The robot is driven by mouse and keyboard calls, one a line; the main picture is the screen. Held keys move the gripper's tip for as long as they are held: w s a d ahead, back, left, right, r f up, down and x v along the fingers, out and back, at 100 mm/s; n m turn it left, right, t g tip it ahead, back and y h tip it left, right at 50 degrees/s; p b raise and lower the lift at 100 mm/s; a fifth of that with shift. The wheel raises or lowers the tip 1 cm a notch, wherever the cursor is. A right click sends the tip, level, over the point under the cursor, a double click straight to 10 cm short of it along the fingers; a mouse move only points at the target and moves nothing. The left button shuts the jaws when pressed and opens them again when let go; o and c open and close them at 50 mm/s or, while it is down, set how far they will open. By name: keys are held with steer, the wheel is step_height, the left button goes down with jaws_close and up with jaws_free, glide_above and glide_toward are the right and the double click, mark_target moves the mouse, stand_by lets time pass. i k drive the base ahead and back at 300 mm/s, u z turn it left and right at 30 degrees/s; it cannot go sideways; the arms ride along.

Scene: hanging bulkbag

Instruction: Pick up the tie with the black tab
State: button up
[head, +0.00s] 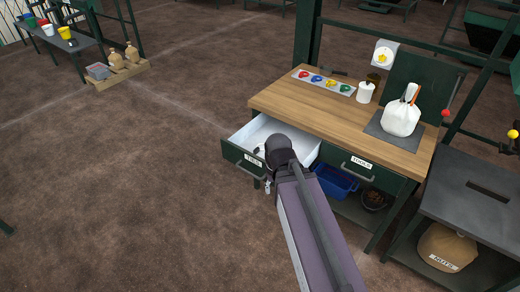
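The left drawer of the workbench, labelled TIES (252,160), is pulled open, and its white inside (258,133) shows. I see no tie in the visible part of the drawer; my arm covers part of it. No black tab can be made out. My arm reaches up from the lower right to the drawer's front. My gripper (267,186) shows only in a small part beside the drawer front, near its handle, mostly hidden by my own arm. I cannot tell whether it is open or touching the handle.
The wooden benchtop (330,115) holds a strip of coloured discs (323,83), a white canister (366,92) and a white bag (401,117). The TOOLS drawer (360,165) is closed. Below are a blue bin (336,181) and a dark bowl (374,199).

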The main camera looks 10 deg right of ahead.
mark_target(255, 152)
steer(key=k, duration=1.35)
steer(key=z, duration=0.35)
steer(key=i, duration=1.95)
steer(key=u, duration=0.55)
